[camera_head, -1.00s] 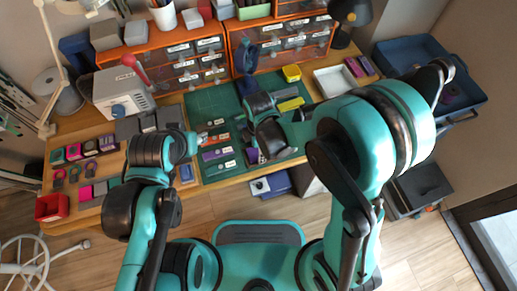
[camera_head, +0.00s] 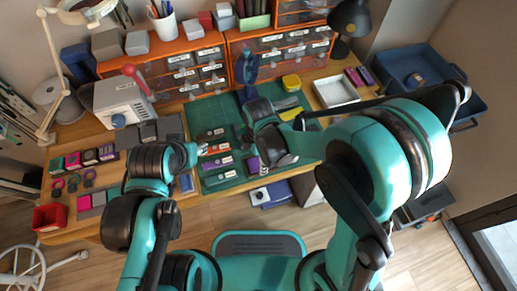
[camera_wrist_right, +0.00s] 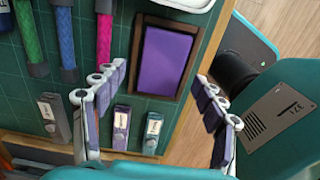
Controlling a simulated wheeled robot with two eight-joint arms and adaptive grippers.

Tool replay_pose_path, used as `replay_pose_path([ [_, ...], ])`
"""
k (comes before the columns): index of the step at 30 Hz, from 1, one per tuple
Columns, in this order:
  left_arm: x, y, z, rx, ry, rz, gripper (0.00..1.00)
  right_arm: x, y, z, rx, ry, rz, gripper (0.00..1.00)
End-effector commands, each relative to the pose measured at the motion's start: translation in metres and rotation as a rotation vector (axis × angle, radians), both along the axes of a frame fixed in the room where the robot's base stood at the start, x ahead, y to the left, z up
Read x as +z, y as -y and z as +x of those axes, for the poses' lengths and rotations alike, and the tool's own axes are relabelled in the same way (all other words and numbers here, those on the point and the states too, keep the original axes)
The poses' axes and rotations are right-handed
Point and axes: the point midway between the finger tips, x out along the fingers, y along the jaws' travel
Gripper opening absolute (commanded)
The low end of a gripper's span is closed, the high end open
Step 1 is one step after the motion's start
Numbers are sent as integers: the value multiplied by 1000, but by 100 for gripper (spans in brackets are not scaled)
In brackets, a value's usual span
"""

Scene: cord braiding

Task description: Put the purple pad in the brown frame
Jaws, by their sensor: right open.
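The purple pad (camera_wrist_right: 165,60) lies inside the border of the brown frame (camera_wrist_right: 172,21) in the right wrist view. A wider brown strip shows at its top end. I cannot tell whether the pad is fully seated. The pad also shows in the head view (camera_head: 253,164), at the mat's front edge. My right gripper (camera_wrist_right: 160,103) is open and empty, its fingers apart on either side of the pad and frame in the picture. In the head view the right gripper (camera_head: 284,159) is just right of the pad. My left gripper (camera_head: 198,150) is left of the mat; its fingers are too small to read.
The green mat (camera_head: 205,113) holds labelled strips and coloured cords (camera_wrist_right: 67,38). A white tray (camera_head: 337,93) is at the right. Orange drawer units stand behind. A red bin (camera_head: 48,217) sits at the left. The table edge is close to the frame.

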Motion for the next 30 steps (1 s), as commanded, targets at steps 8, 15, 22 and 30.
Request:
replay_pose_path([
  [8,0,0,0,0,0,0,40,60,0,-1,0,0,0,71],
  [15,0,0,0,0,0,0,40,95,0,-1,0,-1,0,71],
  [22,0,0,0,0,0,0,40,103,1,-1,-4,1,0,71],
  [30,0,0,0,0,0,0,40,129,52,-8,-445,125,78,71],
])
